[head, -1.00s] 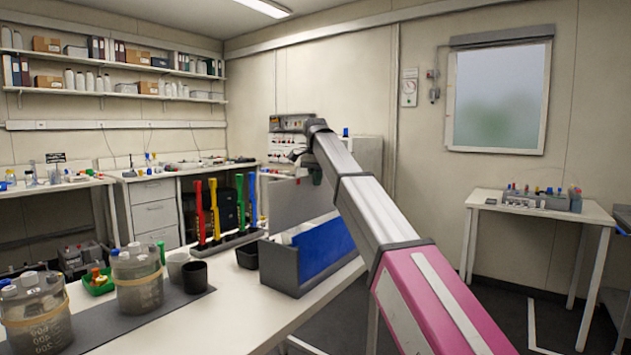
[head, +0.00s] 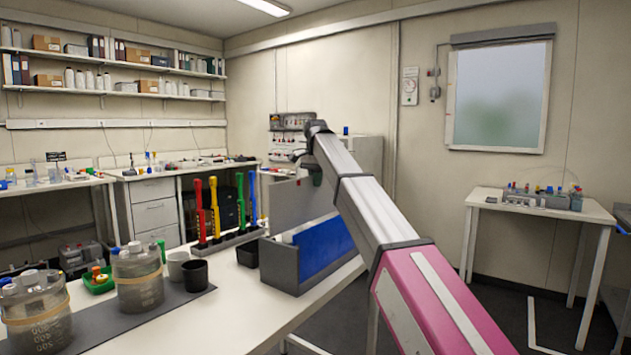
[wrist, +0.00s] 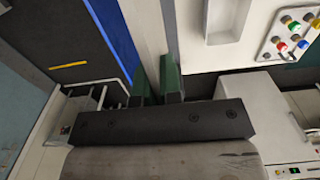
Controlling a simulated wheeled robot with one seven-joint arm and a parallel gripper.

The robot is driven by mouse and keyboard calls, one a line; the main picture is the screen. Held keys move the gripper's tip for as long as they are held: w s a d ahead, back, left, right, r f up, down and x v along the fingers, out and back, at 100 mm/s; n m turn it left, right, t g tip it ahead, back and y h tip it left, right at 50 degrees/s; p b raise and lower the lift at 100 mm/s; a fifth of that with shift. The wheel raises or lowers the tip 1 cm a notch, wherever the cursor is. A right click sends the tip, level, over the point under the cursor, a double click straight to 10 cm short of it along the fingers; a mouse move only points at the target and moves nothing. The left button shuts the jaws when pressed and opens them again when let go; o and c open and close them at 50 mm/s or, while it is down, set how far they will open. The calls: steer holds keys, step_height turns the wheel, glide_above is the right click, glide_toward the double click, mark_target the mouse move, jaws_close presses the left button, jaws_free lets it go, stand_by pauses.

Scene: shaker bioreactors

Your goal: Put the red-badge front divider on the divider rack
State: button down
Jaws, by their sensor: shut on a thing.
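A flat pale grey panel (head: 292,204) stands upright behind a grey open box with a blue panel (head: 322,250) on the bench. My gripper (head: 315,176) is at the panel's upper right, partly hidden by my arm. In the wrist view my gripper's green fingertips (wrist: 157,90) are shut on a thin pale grey panel edge (wrist: 152,35), which I take to be the divider. The blue panel (wrist: 114,40) lies just left of it there.
A dark stand with red, yellow, green and blue handles (head: 228,240) is left of the box. A bare bench strip (head: 230,310) lies in front. A side table (head: 540,212) is at right.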

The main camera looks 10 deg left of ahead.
mark_target(316, 211)
steer(key=shift+f, duration=5.5)
stand_by(2.5)
